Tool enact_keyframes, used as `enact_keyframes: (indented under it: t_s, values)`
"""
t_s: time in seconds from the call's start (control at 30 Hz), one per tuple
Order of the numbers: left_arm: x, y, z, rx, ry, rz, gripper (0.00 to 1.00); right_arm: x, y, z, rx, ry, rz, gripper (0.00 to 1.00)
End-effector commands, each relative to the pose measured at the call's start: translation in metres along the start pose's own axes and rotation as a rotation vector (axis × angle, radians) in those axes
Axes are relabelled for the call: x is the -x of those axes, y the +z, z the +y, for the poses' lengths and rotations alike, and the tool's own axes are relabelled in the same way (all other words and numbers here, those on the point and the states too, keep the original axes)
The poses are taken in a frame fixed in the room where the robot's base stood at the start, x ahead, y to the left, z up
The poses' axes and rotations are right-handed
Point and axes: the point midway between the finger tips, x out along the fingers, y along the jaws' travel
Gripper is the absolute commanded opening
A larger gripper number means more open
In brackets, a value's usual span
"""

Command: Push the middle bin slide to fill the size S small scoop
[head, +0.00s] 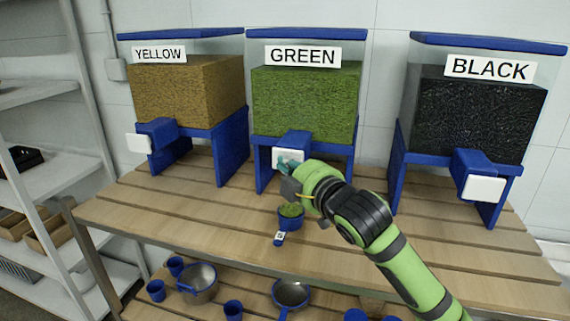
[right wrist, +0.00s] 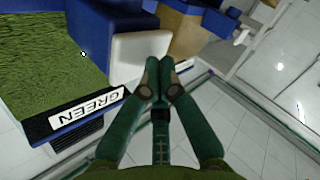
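The middle bin (head: 305,98) is labelled GREEN and holds green material. Its slide has a white front plate (head: 283,155) on a blue housing. My right gripper (head: 288,166) is at this plate. In the right wrist view its fingertips (right wrist: 162,84) are together with nothing between them, beside the white plate (right wrist: 138,58). I cannot tell whether they touch it. A small blue scoop (head: 290,222) is on the table below the slide. Green material (head: 291,210) shows in its cup, and a white tag (head: 280,237) is on its handle. My left gripper is not in view.
The YELLOW bin (head: 190,90) stands at left and the BLACK bin (head: 475,115) at right, each with a white-fronted slide. The slatted wooden table (head: 180,207) is mostly clear in front. Blue cups (head: 157,291), a pot (head: 199,284) and a pan (head: 291,293) are on the lower shelf.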

Motion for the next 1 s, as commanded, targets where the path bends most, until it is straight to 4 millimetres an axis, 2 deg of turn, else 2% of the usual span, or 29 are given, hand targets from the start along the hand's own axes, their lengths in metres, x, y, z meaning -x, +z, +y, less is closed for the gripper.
enact_keyframes:
  t_s: [0.43, 1.0]
  values:
    - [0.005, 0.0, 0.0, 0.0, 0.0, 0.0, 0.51, 0.017, -0.012, -0.011, 0.001, 0.002, -0.001, 0.0]
    - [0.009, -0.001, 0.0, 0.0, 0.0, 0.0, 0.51, 0.025, -0.019, -0.018, 0.001, -0.001, 0.001, 0.0]
